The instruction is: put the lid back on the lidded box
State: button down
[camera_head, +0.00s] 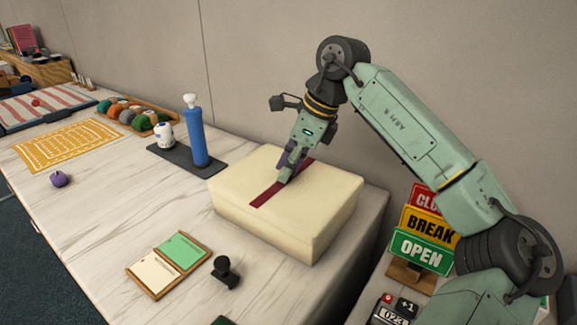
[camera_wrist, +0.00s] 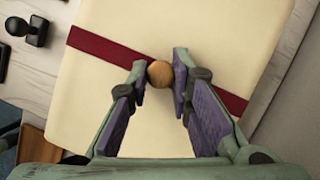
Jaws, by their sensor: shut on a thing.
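The lidded box (camera_head: 278,228) is cream-coloured and stands at the near right end of the white table. Its cream lid (camera_head: 240,180) has a dark red band and lies level over the box, covering its top. I cannot tell whether the lid is fully seated. In the wrist view the lid (camera_wrist: 180,25) fills most of the picture, with a round wooden knob (camera_wrist: 159,74) at its middle. My gripper (camera_head: 284,178) points down at the lid's middle. In the wrist view its purple-padded fingers (camera_wrist: 160,78) are closed on the knob from both sides.
A black stamp (camera_head: 226,271) and a wooden card holder (camera_head: 170,263) lie in front. OPEN/BREAK signs (camera_head: 425,245) stand right, below my arm. A wall runs behind.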

jog(key=shift+f+b, duration=0.4)
jog(key=shift+f, duration=0.15)
dwell(0.8)
jog(key=c, duration=1.4)
grip_release()
jog(key=shift+o, duration=0.2)
jog(key=o, duration=0.5)
jog(key=shift+r, duration=0.1)
jog(key=shift+r+p, duration=2.6)
jog(key=shift+r, duration=0.85)
